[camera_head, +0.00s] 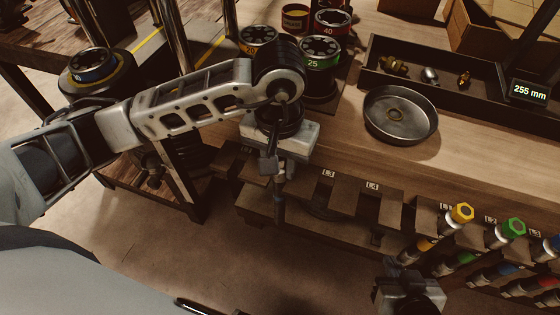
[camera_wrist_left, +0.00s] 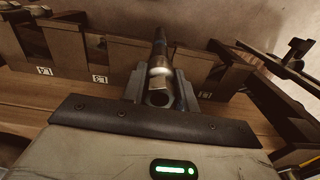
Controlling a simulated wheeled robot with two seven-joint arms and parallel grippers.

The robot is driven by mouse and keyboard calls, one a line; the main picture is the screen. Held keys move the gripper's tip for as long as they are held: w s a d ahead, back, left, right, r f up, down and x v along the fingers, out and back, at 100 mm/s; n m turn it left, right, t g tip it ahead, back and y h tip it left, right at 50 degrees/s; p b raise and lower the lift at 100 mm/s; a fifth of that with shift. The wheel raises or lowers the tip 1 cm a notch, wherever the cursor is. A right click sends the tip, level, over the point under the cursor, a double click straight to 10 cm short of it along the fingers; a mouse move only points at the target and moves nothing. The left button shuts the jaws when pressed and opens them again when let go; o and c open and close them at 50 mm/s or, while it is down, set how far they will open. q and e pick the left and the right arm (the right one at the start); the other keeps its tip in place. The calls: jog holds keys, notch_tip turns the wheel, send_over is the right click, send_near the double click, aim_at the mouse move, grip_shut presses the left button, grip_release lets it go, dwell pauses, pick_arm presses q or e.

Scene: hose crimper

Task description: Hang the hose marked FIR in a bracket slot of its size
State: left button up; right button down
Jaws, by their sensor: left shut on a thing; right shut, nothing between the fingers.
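My left gripper (camera_head: 277,160) is shut on a hose (camera_head: 279,205) that hangs down at the front edge of the bench. In the left wrist view the hose's metal end fitting (camera_wrist_left: 160,84) sits between the fingers (camera_wrist_left: 160,95); no FIR marking is readable. The bracket rail (camera_head: 345,196) with small white size labels runs along the bench front beside it. In the left wrist view the bracket (camera_wrist_left: 115,58) lies around the hose, but I cannot tell whether the hose is inside a slot. My right gripper (camera_head: 402,282) is shut and empty at the bottom right, below the rail.
Several hoses with coloured ends, such as yellow (camera_head: 462,212) and green (camera_head: 515,227), hang at the right of the rail. A round metal dish (camera_head: 400,116), a dark tray (camera_head: 440,93) with fittings and a 255 mm display (camera_head: 528,91) are on the bench. Die sets (camera_head: 319,52) stand behind my left wrist.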

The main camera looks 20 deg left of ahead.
pick_arm(q)
jog(key=o, duration=1.1)
jog(key=shift+o, duration=0.3)
pick_arm(e)
jog(key=shift+s+r, duration=0.15)
jog(key=shift+s, duration=0.05)
pick_arm(q)
jog(key=shift+r, duration=0.1)
notch_tip(320, 180, up, 16)
pick_arm(e)
jog(key=shift+a, duration=0.1)
jog(key=shift+w, duration=0.15)
